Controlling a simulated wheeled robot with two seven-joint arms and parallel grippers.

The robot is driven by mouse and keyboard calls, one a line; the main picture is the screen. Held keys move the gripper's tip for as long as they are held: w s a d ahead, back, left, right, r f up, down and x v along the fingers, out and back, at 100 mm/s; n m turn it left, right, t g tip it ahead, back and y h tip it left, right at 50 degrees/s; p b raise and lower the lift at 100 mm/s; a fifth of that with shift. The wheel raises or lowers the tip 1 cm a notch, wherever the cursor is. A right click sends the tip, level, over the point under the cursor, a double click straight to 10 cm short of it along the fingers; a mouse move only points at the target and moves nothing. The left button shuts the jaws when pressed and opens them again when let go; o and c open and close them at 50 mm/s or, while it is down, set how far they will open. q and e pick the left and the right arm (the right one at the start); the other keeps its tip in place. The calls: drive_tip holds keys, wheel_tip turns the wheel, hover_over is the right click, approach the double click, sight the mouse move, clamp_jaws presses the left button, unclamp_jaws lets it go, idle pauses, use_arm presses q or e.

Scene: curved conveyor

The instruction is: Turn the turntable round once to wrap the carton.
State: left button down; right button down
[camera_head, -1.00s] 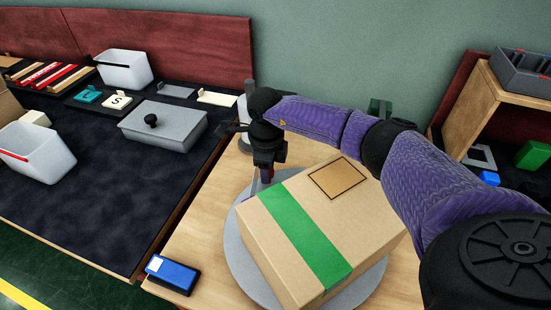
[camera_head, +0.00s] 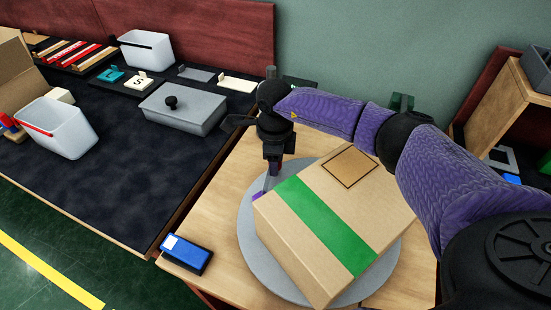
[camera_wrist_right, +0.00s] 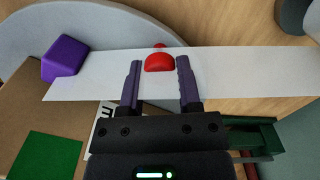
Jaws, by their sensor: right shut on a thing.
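The brown carton (camera_head: 300,235) with a green stripe (camera_head: 322,222) sits on the grey round turntable (camera_head: 247,240). A purple block (camera_wrist_right: 62,58) stands on the turntable, left of the fingers. A white strip (camera_wrist_right: 240,72) runs across behind the fingers. My left gripper is out of view.
A blue and black device (camera_head: 187,255) lies at the table's front left. The dark table (camera_head: 110,165) at left holds a grey lidded box (camera_head: 185,110) and white bins (camera_head: 58,128). A wooden shelf (camera_head: 510,105) stands at right.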

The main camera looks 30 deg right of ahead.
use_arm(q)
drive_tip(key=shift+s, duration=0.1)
use_arm(e)
drive_tip(key=shift+c, duration=1.5)
unclamp_jaws()
wheel_tip(320, 180, up, 10)
drive_tip(key=p, duration=0.3)
drive_tip(key=shift+f, duration=0.2)
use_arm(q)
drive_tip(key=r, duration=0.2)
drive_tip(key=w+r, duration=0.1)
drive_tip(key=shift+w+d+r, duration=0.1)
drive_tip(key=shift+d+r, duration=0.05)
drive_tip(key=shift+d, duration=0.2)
use_arm(e)
drive_tip(key=shift+r, duration=0.15)
drive_tip(key=shift+r, duration=0.1)
